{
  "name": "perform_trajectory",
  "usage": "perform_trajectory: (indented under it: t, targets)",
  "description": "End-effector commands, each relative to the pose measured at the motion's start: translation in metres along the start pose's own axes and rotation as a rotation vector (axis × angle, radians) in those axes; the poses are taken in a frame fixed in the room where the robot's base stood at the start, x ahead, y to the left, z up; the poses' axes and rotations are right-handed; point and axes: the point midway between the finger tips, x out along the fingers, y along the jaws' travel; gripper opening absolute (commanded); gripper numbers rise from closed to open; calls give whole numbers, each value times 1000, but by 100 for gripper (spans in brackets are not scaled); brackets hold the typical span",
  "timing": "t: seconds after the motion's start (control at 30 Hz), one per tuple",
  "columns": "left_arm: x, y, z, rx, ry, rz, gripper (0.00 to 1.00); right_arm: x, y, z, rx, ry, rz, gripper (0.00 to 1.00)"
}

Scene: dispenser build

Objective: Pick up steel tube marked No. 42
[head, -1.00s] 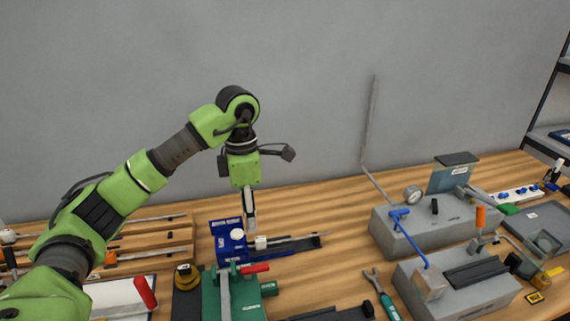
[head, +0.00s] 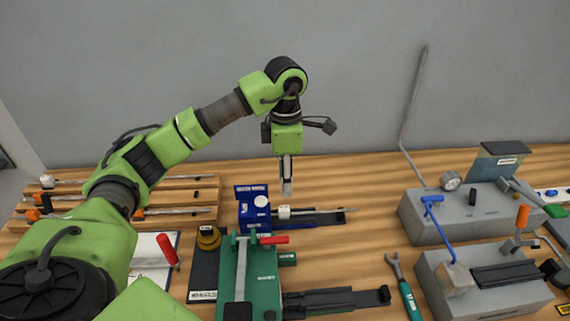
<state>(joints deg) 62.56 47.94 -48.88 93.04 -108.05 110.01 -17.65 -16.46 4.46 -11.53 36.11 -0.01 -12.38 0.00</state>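Thin steel tubes lie across the stepped wooden rack at the left; one is the upper tube (head: 150,180), another the lower tube (head: 175,211). No number can be read on either, so I cannot tell which is No. 42. My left gripper (head: 287,189) points down above the bench, just right of the blue fixture (head: 252,208) and above a white collar (head: 284,212) on a thin rod. It appears empty and is seen edge-on, so its finger opening is unclear. My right gripper is out of view.
A green fixture (head: 262,278) with a red handle stands at front centre. Grey machine blocks (head: 465,212) fill the right side. A wrench (head: 404,285) lies between them. A black and yellow item (head: 208,238) sits near the rack. The wall is close behind the bench.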

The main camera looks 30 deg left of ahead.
Motion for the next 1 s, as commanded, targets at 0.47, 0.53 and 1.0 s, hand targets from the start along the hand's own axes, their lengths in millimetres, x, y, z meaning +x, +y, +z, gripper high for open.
perform_trajectory:
  t: [0.47, 0.53, 1.0]
  targets:
    - [83, 0, -1, -1, 2, -3, 35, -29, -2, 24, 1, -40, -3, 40]
    - [89, 0, 0, -1, 0, -2, 35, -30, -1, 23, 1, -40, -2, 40]
    - [98, 0, 0, 0, 0, 0, 24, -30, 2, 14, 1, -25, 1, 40]
